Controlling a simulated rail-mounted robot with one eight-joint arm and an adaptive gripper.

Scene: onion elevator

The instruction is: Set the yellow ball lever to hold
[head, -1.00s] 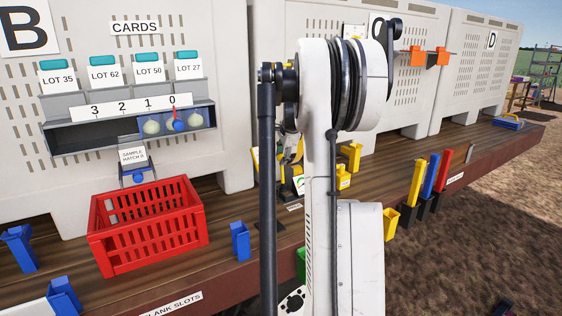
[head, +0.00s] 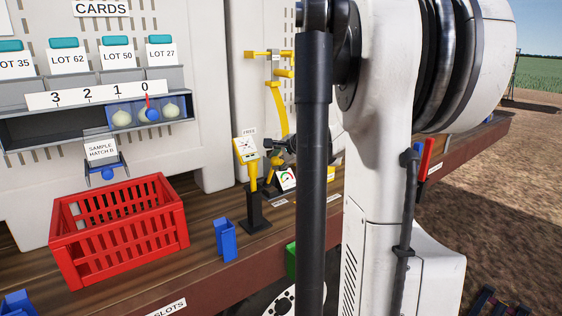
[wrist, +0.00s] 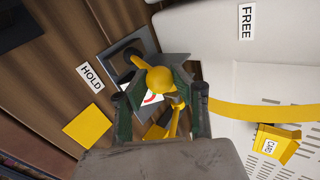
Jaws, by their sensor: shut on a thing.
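The yellow ball (wrist: 160,78) of the lever sits between the fingers of my gripper (wrist: 157,92) in the wrist view. My gripper is shut on it, and a short yellow shaft runs down from the ball. A HOLD label (wrist: 90,78) lies on the deck to the left, and a FREE label (wrist: 246,22) is on the pale panel to the upper right. The ball is between these two sides. In the head view my gripper (head: 283,150) is partly hidden behind my arm, and I cannot make out the ball there.
A red crate (head: 120,235) and a blue holder (head: 225,240) stand on the wooden deck. A curved yellow strip (wrist: 255,112) and a yellow CARD box (wrist: 276,142) are close on the right.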

